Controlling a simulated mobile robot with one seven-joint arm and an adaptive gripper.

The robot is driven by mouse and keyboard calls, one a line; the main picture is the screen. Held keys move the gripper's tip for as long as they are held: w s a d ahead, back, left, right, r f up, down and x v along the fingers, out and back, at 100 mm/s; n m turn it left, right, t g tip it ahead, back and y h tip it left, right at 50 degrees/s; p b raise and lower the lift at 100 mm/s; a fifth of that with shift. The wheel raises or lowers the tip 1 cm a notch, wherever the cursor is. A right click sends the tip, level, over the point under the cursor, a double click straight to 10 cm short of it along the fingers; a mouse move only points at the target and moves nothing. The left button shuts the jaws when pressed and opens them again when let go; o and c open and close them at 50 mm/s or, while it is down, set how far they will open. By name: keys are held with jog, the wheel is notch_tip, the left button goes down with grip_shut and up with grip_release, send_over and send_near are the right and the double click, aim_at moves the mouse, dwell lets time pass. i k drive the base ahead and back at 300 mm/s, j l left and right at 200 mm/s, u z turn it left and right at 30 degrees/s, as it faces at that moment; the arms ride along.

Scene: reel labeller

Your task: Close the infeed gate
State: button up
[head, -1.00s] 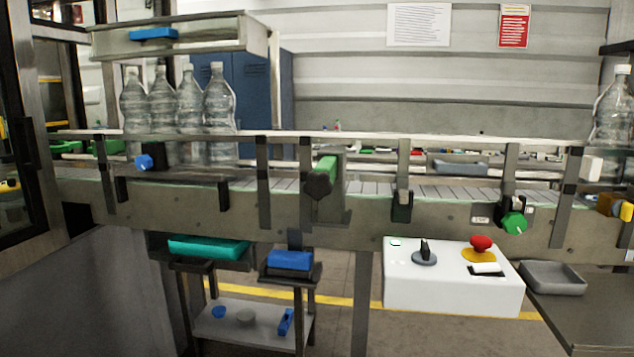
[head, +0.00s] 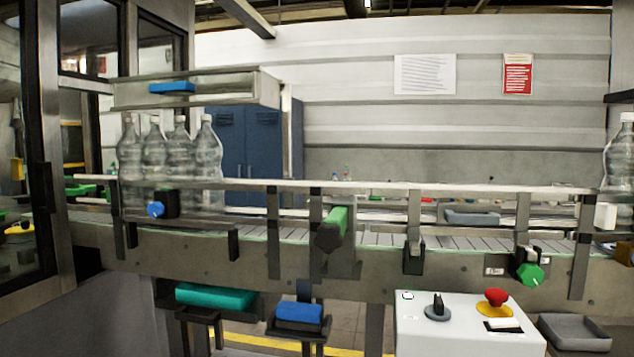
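My gripper is not in view. A conveyor (head: 400,238) runs across the head view. I cannot tell for certain which part is the infeed gate. A green bar with a dark knob (head: 331,230) points out over the conveyor's front side near the middle and may be its handle. Several clear bottles (head: 168,160) stand upright in a row on the conveyor at left, apart from this green bar. A blue knob (head: 155,209) sits on the front rail below them. A green knob (head: 530,274) is on the front side at right.
A white control box (head: 460,335) with a black selector (head: 438,307) and a red button (head: 496,298) stands in front at lower right. A grey tray (head: 574,333) is beside it. Teal (head: 215,297) and blue (head: 299,316) pads sit below the conveyor. Another bottle (head: 619,155) stands far right.

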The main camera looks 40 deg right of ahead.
aim_at(329, 236)
jog(key=k+j+z, duration=0.1)
jog(key=z, duration=0.95)
